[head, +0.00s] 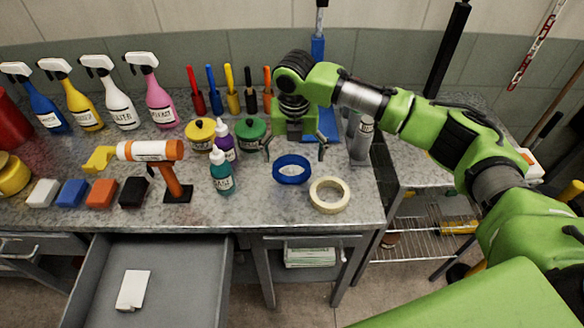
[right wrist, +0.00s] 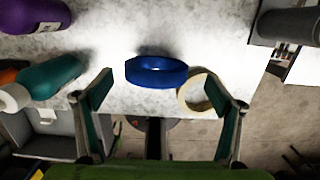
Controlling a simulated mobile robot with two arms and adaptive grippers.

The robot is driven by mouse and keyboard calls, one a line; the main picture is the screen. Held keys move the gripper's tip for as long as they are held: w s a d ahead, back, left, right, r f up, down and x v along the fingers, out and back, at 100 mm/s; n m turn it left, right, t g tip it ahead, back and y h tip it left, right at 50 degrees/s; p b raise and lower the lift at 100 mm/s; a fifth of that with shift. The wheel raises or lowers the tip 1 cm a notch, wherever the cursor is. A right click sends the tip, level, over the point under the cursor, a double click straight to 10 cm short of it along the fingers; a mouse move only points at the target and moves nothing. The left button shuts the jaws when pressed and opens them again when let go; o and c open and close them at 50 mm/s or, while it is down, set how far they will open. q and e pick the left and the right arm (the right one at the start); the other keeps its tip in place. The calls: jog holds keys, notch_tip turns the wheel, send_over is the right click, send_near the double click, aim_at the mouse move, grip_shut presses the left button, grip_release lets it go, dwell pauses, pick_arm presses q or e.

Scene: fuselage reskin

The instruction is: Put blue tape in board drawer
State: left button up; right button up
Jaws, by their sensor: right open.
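A grey drawer (head: 205,275) is pulled open under the worktop at lower left, with a white flat piece (head: 133,290) inside. My left gripper is not in view.
A cream tape roll (head: 329,207) lies right beside the blue tape. A teal bottle (head: 222,177) and a purple bottle (head: 222,138) stand to its left. An orange-and-white tool (head: 152,151) sits on a stand behind the drawer. A grey cylinder (head: 361,138) stands at right.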

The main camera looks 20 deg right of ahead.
jog(key=f, duration=0.1)
jog(key=f+p, duration=0.1)
jog(key=f, duration=0.1)
jog(key=f+p, duration=0.1)
jog(key=f, duration=0.1)
jog(key=shift+a, duration=0.3)
jog(key=shift+w+f, duration=0.1)
jog(key=shift+f, duration=0.1)
jog(key=c, duration=1.4)
jog(key=shift+o, duration=0.2)
jog(key=shift+r, duration=0.15)
